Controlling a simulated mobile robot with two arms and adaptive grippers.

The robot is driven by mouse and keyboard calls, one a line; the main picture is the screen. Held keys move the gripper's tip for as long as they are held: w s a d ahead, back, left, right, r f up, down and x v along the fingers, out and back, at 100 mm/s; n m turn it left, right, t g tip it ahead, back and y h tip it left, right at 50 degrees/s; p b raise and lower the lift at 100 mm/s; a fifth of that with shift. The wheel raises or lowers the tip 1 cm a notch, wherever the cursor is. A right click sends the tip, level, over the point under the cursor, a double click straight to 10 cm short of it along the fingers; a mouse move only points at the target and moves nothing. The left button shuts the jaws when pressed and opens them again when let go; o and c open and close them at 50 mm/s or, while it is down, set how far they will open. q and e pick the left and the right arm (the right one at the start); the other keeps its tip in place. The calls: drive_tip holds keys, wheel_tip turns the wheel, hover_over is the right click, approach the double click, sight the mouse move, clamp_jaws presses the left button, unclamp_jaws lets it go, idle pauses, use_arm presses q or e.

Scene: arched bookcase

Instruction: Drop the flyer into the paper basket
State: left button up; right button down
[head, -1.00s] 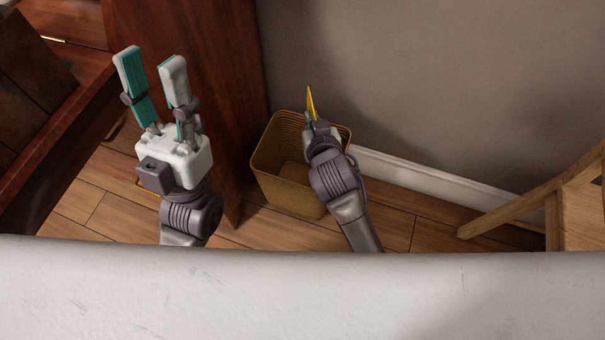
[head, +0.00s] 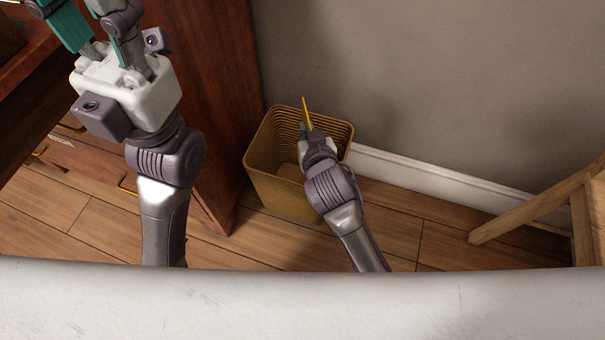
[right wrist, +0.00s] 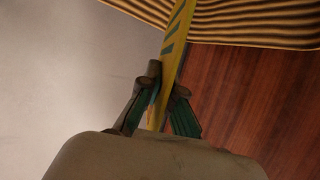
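The flyer (head: 307,113) is a thin yellow sheet, seen nearly edge-on in the head view. My right gripper (head: 309,136) is shut on it, and the flyer sticks up past the fingertips. In the right wrist view, the flyer (right wrist: 172,50) with green stripes stands between the two fingers (right wrist: 163,95). The paper basket (head: 272,195) is a ribbed tan bin on the floor. My right gripper shows over its right part; the height above the rim is hard to tell. My left gripper (head: 88,15) is open and empty at the top left, its fingertips partly cut off.
A dark red wooden cabinet side (head: 215,90) stands just left of the basket, with drawers (head: 90,165) further left. A grey wall (head: 430,80) with a white baseboard is behind. A wooden chair or stool leg (head: 530,210) is at right. Floor between is clear.

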drive_tip(key=c, duration=1.2)
unclamp_jaws()
drive_tip(key=shift+c, duration=0.2)
drive_tip(key=shift+s, duration=0.25)
drive_tip(key=v, duration=1.1)
drive_tip(key=shift+s+r, duration=0.2)
drive_tip(key=shift+s, duration=0.05)
drive_tip(key=shift+d, duration=0.15)
